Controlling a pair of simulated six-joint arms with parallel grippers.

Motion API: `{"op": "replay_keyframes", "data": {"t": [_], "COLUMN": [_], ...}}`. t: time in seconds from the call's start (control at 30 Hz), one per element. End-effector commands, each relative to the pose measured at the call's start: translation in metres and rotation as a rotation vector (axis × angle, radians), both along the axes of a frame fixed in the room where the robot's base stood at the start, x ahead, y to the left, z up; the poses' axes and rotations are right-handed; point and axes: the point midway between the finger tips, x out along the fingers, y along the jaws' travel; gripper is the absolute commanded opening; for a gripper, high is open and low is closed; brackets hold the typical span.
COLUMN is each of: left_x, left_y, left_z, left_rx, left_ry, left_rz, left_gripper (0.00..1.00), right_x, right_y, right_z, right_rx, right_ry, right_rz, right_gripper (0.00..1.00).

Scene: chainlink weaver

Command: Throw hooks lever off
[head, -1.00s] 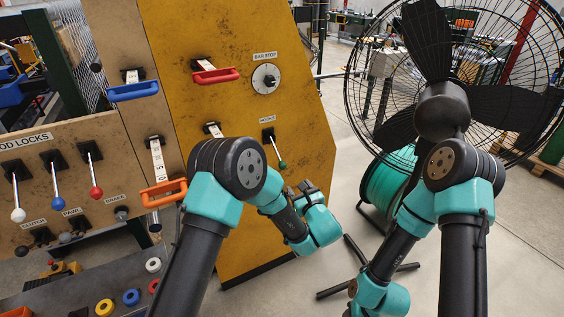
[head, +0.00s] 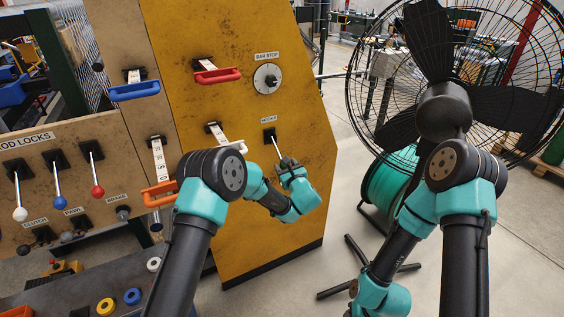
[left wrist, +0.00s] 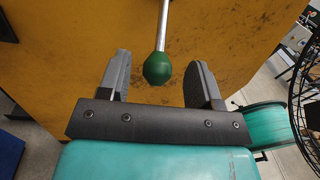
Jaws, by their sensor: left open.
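The hooks lever (head: 276,146) is on the yellow panel, under a label reading HOOKS. Its silver rod hangs down and slants a little to the right from a black slotted mount (head: 269,134). In the left wrist view its green ball knob (left wrist: 157,68) sits between the two fingers of my left gripper (left wrist: 160,82), with a gap on each side. My left gripper (head: 287,164) is open and empty at the lever's lower end in the head view, where it hides the knob. My right arm is in the head view, but its gripper cannot be made out.
On the yellow panel (head: 240,230) are a round bar stop dial (head: 267,78), a red handle (head: 217,75) and a white handle (head: 230,146). Blue (head: 134,91) and orange (head: 160,193) handles are further left. A large fan (head: 440,110) stands at right.

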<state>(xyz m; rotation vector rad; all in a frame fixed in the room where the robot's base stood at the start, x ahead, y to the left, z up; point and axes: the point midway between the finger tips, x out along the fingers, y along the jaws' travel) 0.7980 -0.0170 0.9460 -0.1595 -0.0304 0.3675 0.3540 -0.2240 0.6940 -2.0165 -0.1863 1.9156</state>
Motion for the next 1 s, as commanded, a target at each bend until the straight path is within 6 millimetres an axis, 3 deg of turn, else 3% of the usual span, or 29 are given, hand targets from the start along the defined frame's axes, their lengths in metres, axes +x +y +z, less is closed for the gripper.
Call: {"op": "replay_keyframes", "data": {"t": [0.27, 0.63, 1.0], "left_x": [0.033, 0.038, 0.038], "left_y": [0.013, 0.015, 0.015], "left_z": [0.000, 0.000, 0.000], "left_rx": [0.000, 0.001, 0.001], "left_ry": [0.000, 0.000, 0.001], "left_rz": [0.001, 0.000, 0.000], "left_gripper": [0.59, 0.59, 0.24], "right_x": [0.000, 0.000, 0.000], "right_y": [0.000, 0.000, 0.000], "right_z": [0.000, 0.000, 0.000], "right_rx": [0.000, 0.000, 0.000], "right_ry": [0.000, 0.000, 0.000], "right_rz": [0.000, 0.000, 0.000], "right_gripper": [0.43, 0.43, 0.43]}}
